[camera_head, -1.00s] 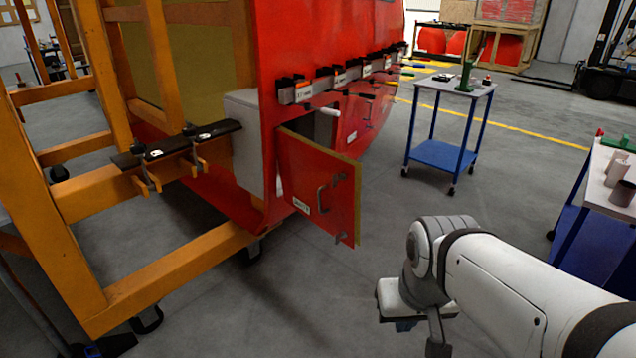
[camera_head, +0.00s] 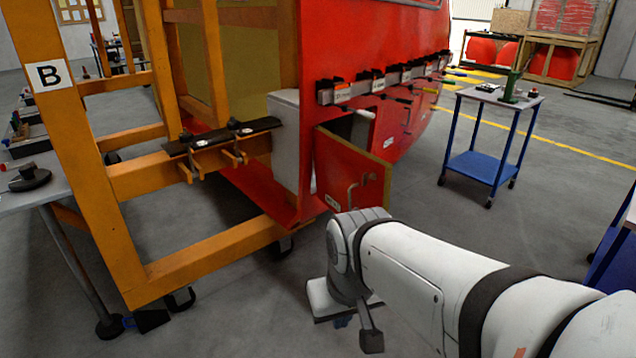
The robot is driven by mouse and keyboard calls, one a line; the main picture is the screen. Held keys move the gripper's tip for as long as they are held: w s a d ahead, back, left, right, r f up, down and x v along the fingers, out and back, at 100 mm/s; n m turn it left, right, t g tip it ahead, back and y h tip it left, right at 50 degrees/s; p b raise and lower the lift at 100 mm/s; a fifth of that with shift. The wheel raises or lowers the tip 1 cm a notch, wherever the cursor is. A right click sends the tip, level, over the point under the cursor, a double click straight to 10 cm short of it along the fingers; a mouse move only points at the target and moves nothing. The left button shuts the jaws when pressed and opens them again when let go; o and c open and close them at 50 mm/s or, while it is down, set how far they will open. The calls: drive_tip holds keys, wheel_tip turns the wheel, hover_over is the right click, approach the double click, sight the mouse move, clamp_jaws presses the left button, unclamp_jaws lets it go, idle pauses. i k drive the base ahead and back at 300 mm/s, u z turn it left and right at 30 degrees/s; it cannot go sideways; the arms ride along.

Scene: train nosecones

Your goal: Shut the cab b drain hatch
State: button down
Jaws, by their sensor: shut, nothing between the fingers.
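The cab b drain hatch (camera_head: 340,160) is a red panel with a tan edge, hinged on the lower side of the red nosecone (camera_head: 350,40). It stands open, swung out from the body. A grey pull handle (camera_head: 351,194) and a small white label are on its face. The lower right of the hatch is hidden behind my arm. My gripper (camera_head: 352,328) is at the lower middle, in front of and below the hatch in the picture. It is shut and empty. Its fingers show only in part, and I see no clear contact with the hatch.
An orange frame (camera_head: 112,190) marked B holds the nosecone at left. Clamps (camera_head: 345,92) line the shell above the hatch. A blue trolley (camera_head: 478,168) stands at right, and a grey table (camera_head: 35,195) at far left. Grey floor is open between hatch and trolley.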

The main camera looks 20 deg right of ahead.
sight(340, 165)
drive_tip(key=z, duration=0.05)
drive_tip(key=i, duration=1)
drive_tip(key=u, duration=0.05)
